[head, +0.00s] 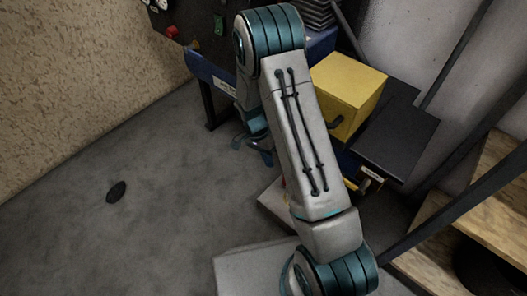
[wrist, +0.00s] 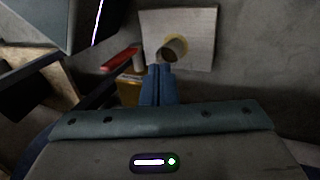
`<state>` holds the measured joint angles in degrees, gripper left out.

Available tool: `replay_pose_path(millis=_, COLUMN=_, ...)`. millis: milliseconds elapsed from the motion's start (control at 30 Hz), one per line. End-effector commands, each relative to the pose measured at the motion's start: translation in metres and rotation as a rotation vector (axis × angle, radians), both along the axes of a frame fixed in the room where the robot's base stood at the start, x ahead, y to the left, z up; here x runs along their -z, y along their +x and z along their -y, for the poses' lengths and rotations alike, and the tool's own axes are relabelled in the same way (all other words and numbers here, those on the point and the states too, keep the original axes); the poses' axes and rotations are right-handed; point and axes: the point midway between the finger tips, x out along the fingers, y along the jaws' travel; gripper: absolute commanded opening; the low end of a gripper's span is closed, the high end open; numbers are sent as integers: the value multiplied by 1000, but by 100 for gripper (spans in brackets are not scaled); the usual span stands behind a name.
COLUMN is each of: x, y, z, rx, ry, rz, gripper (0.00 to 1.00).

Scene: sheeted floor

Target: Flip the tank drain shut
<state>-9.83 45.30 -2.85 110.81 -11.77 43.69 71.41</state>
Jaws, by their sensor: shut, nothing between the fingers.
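In the wrist view my gripper (wrist: 157,72) is shut and empty, its two blue fingers together. A red lever (wrist: 120,60), which looks like the drain's handle, lies at a slant to the left of the fingertips. A short round pipe or cup (wrist: 173,48), open end visible, is just beyond and right of the fingertips. A pale slab (wrist: 205,22) lies on the floor beneath it. I cannot tell whether the fingers touch the lever or how the drain is set. In the head view my arm hides most of this area.
A yellow box (head: 345,90) with a dark handle stands behind my arm, beside a black flat surface (head: 397,140). Wooden shelving (head: 470,225) stands at the right. A dark oval drain cover (head: 116,192) lies on the floor. The grey floor at left is otherwise clear.

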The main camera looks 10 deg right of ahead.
Motion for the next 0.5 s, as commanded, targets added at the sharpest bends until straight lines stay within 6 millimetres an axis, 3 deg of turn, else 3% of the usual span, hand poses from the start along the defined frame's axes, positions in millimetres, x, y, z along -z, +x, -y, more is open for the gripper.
replay_pose_path(millis=33, x=15, y=-4, z=3, rx=1, ry=0, rz=-3, gripper=0)
replay_pose_path(millis=300, x=11, y=-29, z=22, rx=1, ry=0, rz=1, gripper=0)
replay_pose_path(millis=500, x=10, y=-35, z=26, rx=0, ry=1, rz=1, gripper=0)
